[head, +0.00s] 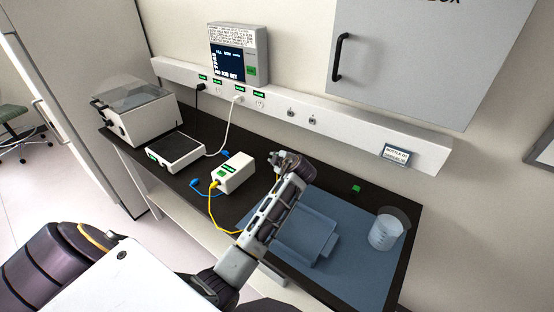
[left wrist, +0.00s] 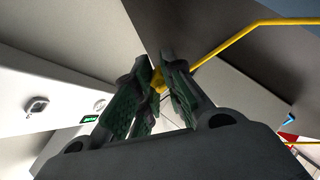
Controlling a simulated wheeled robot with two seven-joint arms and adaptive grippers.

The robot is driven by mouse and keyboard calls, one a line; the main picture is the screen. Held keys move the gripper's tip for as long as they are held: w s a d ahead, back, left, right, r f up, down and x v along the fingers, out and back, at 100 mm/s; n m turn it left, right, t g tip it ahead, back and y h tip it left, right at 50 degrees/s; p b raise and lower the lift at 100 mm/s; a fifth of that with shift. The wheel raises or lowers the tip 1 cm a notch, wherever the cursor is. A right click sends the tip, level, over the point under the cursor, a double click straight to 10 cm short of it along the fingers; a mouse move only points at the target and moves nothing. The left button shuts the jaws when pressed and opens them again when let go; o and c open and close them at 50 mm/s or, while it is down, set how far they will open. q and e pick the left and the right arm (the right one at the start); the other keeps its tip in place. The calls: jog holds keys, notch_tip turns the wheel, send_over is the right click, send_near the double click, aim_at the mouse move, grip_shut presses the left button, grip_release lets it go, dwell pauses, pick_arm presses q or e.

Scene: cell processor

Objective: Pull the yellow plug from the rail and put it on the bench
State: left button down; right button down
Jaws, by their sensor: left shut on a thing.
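My left gripper (head: 288,158) is over the bench (head: 345,181), below and in front of the rail (head: 355,138). In the left wrist view its green-padded fingers are shut on the yellow plug (left wrist: 157,80), which shows between the fingertips. A yellow cable (left wrist: 235,45) runs off to the upper right there. In the head view the plug is hidden by the gripper; the yellow cable (head: 211,205) leaves the white box (head: 233,172) and passes behind my left arm. The plug looks apart from the rail. My right gripper is not in view.
A blue mat (head: 350,270) with a blue tray (head: 303,240) and a clear beaker (head: 387,230) cover the bench's right part. A black-topped device (head: 176,150) and a lidded machine (head: 140,115) stand left. A wall cabinet (head: 425,60) overhangs the rail.

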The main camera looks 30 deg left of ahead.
pick_arm(q)
jog(key=shift+f, duration=0.15)
jog(key=shift+f+b, duration=0.65)
jog(key=shift+f, duration=0.7)
jog(key=shift+f+b, duration=0.55)
jog(key=shift+f, duration=1)
jog(key=c, duration=1.4)
grip_release()
jog(key=shift+c, duration=0.2)
jog(key=shift+d+r, duration=0.1)
jog(key=shift+d, duration=0.05)
